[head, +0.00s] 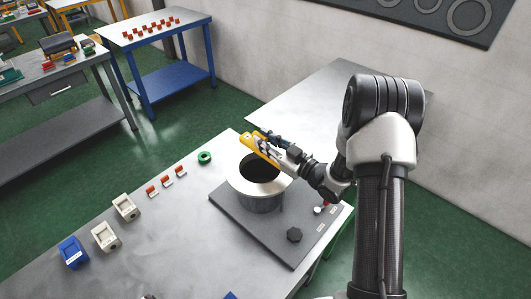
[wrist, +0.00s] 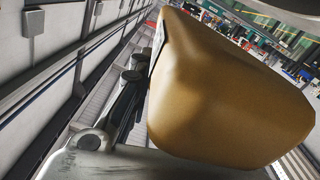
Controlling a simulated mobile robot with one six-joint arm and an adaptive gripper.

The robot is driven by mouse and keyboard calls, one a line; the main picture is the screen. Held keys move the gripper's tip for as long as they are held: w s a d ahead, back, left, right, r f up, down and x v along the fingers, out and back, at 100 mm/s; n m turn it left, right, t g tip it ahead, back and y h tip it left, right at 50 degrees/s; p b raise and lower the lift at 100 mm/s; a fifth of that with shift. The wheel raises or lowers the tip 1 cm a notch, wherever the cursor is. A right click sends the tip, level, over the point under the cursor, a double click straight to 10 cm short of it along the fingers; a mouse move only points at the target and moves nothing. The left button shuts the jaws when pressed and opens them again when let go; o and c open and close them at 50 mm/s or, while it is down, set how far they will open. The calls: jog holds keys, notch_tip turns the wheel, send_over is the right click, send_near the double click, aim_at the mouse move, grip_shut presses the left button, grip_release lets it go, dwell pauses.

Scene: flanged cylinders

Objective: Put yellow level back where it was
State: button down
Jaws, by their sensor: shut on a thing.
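The yellow level (head: 258,149) is held in my gripper (head: 268,146), above the far side of a flanged metal cylinder (head: 262,203). In the head view the level is tilted, and I cannot tell whether it touches the flange. In the wrist view the level (wrist: 225,90) is large and close, covering most of the middle. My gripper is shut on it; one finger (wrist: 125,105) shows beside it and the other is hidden. The spot where the level was before cannot be told from these frames.
A green ring (head: 204,157), small red-and-white pieces (head: 166,180), two beige blocks (head: 105,236) and a blue block (head: 73,252) lie left on the grey table (head: 165,245). A blue table (head: 165,45) stands behind.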

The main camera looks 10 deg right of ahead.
jog(key=shift+f+b, duration=0.5)
jog(key=shift+f, duration=1.65)
jog(key=shift+f, duration=0.2)
jog(key=c, duration=1.5)
grip_release()
